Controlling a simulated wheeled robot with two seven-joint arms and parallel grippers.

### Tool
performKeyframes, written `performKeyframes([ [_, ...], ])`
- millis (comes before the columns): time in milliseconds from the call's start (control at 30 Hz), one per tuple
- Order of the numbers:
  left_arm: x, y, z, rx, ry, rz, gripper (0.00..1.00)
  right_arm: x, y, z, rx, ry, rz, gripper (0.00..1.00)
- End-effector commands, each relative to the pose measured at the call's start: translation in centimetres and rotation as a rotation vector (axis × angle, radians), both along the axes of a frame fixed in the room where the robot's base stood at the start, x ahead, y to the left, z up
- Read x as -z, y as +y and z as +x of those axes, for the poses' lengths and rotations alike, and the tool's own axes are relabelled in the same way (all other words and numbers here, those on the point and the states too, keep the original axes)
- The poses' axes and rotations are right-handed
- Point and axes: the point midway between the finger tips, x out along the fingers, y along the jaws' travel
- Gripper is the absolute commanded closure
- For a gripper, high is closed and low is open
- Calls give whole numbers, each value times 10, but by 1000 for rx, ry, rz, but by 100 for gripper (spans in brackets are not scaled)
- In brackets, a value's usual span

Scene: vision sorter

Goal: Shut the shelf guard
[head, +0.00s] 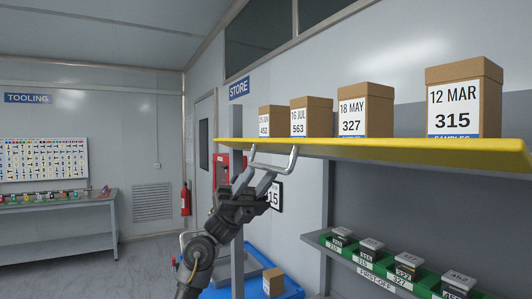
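The shelf guard (400,149) shows as a long yellow panel along the front of the upper shelf, seen almost edge-on and from slightly below. It lies low, and the boxes behind stand clear above it. A grey U-shaped handle (293,160) hangs below its left part. My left gripper (255,180) points up just under the handle, its two fingers apart. The fingertips are close to the handle's lower bar; I cannot tell whether they touch it. Nothing shows held between them. My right gripper is out of view.
Cartons, including one marked 315 (463,100), stand on the upper shelf. A lower shelf holds green bins (375,262).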

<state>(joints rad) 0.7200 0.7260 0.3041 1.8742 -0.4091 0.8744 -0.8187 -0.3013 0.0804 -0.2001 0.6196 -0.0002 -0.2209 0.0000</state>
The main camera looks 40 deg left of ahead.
Motion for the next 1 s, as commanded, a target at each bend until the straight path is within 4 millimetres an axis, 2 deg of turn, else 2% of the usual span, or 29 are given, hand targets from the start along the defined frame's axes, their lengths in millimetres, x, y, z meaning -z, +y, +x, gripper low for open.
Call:
performKeyframes([
  [33,-11,-7,-2,2,-3,1,67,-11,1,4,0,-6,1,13],
  [200,-24,-21,-3,1,-2,-1,67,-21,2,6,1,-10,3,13],
  [600,-26,-27,-4,1,-1,0,67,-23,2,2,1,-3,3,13],
  [633,-26,-27,-4,0,0,0,69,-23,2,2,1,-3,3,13],
  [867,-26,-27,-3,0,0,0,99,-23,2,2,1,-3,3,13],
  [1000,-26,-27,-3,0,0,0,100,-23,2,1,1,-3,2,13],
])
